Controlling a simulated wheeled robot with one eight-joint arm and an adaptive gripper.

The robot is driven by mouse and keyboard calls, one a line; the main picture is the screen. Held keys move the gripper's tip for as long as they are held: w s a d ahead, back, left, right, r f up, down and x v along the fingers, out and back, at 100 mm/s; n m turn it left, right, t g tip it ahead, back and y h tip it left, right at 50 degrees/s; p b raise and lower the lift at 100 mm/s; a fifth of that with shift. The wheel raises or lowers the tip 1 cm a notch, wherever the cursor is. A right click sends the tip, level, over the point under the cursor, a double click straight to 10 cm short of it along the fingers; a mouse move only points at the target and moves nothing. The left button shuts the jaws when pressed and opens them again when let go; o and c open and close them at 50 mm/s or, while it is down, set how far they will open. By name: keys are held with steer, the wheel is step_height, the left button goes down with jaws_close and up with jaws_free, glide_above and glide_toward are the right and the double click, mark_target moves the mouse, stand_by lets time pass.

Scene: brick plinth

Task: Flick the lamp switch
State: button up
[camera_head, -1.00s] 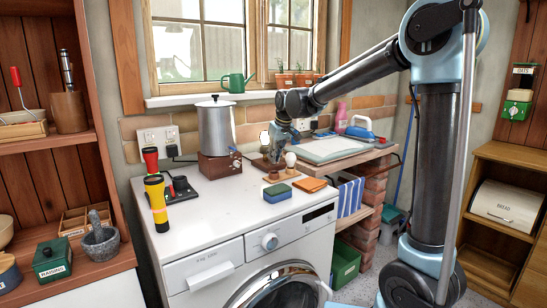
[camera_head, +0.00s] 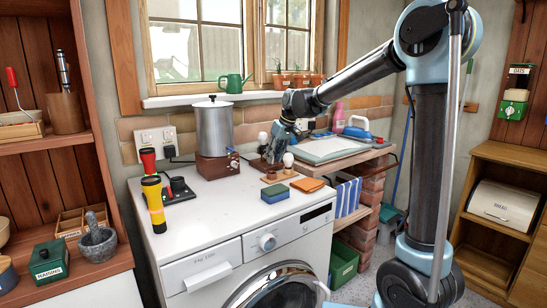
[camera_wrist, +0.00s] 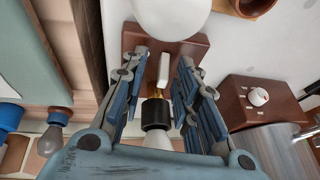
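The lamp has a reddish-brown wooden base (camera_wrist: 192,50), which stands at the back right of the white worktop in the head view. A white switch lever (camera_wrist: 164,68) sits on the base with a brass part beside it. A black socket with a white bulb (camera_wrist: 157,140) shows below the lever in the wrist view. Another round white bulb (camera_wrist: 170,14) is at the top edge; it also shows in the head view (camera_head: 288,159). My gripper (camera_wrist: 160,84) is open over the lamp, its blue-grey fingers on either side of the lever and socket. I see no clear contact.
A steel pot (camera_head: 213,128) on a brown base with a knob stands left of the lamp. A blue-green sponge (camera_head: 275,194) and an orange cloth (camera_head: 307,185) lie in front. A light board (camera_head: 325,149) lies to the right.

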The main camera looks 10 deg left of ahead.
steer(key=v, duration=1.2)
steer(key=s+d+f+m+h, duration=0.15)
steer(key=s+d+f, duration=0.4)
steer(key=d, duration=0.75)
steer(key=s+d+f+m+h, duration=0.1)
steer(key=s+d+f+m, duration=0.25)
steer(key=s+d, duration=0.65)
steer(key=s+d+f+m+h, duration=0.2)
steer(key=s+d+f+m, duration=0.2)
steer(key=s+d+f, duration=1)
step_height(320, 180, down, 4)
steer(key=d, duration=0.2)
steer(key=shift+s+d+r, duration=0.2)
steer(key=shift+s+d, duration=0.1)
